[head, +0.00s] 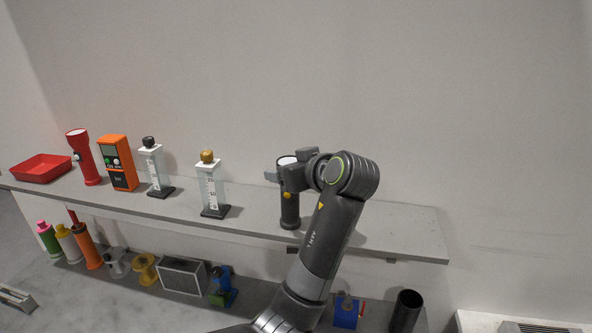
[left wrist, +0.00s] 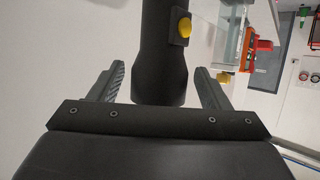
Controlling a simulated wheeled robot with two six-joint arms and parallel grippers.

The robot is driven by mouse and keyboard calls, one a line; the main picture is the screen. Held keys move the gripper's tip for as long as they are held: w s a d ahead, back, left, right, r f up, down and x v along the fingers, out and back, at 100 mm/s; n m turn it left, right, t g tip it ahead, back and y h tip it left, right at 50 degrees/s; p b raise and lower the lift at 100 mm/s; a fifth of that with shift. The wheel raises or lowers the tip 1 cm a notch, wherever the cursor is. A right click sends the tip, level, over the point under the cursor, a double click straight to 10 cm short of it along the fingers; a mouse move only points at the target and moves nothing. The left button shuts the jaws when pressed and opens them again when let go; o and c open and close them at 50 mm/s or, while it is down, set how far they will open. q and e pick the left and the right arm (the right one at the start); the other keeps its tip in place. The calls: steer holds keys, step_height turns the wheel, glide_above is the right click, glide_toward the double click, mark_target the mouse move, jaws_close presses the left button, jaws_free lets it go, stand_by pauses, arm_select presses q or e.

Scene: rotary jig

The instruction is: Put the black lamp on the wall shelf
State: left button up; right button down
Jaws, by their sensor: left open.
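The black lamp (head: 290,209), a dark torch with a white lens and a yellow button, stands upright on the wall shelf (head: 405,228), right of the middle. My arm partly covers its upper part in the head view. My left gripper (head: 286,174) is at the lamp's upper part, partly hidden by my wrist. In the left wrist view the lamp (left wrist: 161,60) shows between the two fingers of the gripper (left wrist: 160,84). The fingers are open, with a visible gap on each side of the lamp. My right gripper is not in view.
Along the shelf to the left are a yellow-capped bottle (head: 212,186), a black-capped bottle (head: 153,167), an orange meter (head: 118,160), a red torch (head: 84,157) and a red tray (head: 41,168). The shelf's right end is bare. Below stand several items, including a black cup (head: 405,312).

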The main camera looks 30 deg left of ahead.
arm_select(q)
steer(key=shift+s+d+b, duration=0.1)
steer(key=shift+d+b, duration=0.15)
steer(key=shift+b, duration=0.05)
steer(key=b+v, duration=0.5)
steer(key=v, duration=0.6)
steer(key=shift+d+r+b, duration=0.2)
steer(key=shift+r+b, duration=0.05)
steer(key=shift+b, duration=0.15)
steer(key=shift+s, duration=0.1)
